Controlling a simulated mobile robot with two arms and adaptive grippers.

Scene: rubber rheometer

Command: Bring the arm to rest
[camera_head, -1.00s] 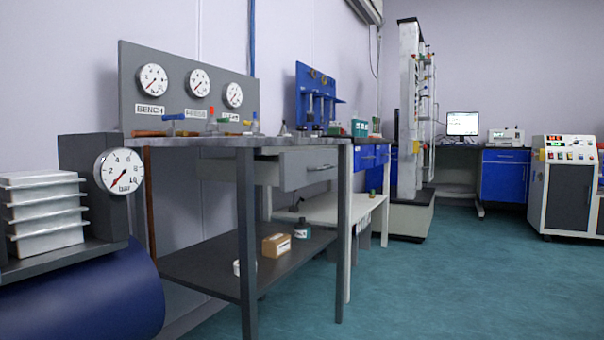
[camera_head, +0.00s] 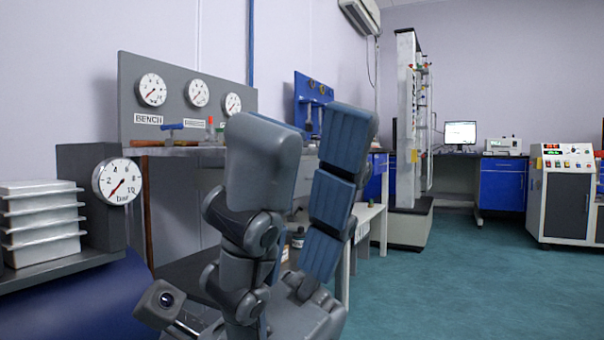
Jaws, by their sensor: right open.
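My right gripper (camera_head: 306,140) stands large in the middle of the head view, its two fingers pointing up. The left finger is a grey pad and the right one shows blue ribbed segments. The fingers are apart, with nothing between them. It is in front of the workbench and hides much of the bench's drawer and lower shelf. My left gripper is not in view.
A gauge panel (camera_head: 181,93) stands on the bench behind the gripper. At the left are a pressure gauge (camera_head: 118,181) and stacked white trays (camera_head: 42,222). A white control cabinet (camera_head: 563,195) stands at the right. The teal floor (camera_head: 455,285) is clear at the right.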

